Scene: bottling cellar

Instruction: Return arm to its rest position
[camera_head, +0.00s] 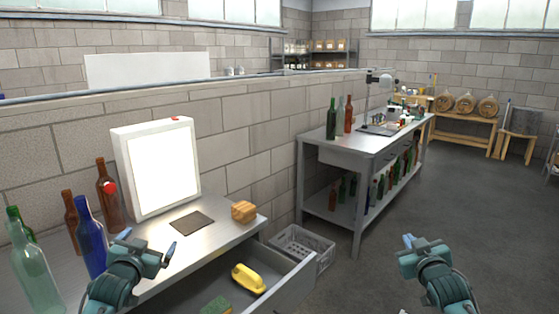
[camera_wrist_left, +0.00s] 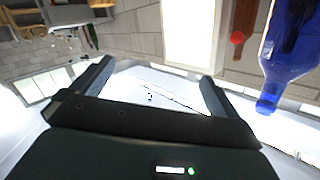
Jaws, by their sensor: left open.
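My left gripper (camera_head: 147,243) is over the left workbench (camera_head: 215,232), to the right of a blue bottle (camera_head: 90,240). In the left wrist view its two fingers (camera_wrist_left: 156,75) stand wide apart with nothing held between them. The blue bottle (camera_wrist_left: 288,45) shows at the right of that view, apart from the fingers. My right gripper (camera_head: 422,245) is over the floor at the lower right, away from any bench. Its fingers are small and seen from behind, so I cannot tell their opening.
Green, brown and clear bottles (camera_head: 35,270) stand by the blue one. A lit panel (camera_head: 158,168), dark mat (camera_head: 192,222) and wooden block (camera_head: 243,211) are on the bench. An open drawer (camera_head: 290,287) holds a yellow object (camera_head: 248,279). A grey crate (camera_head: 300,247) stands behind.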

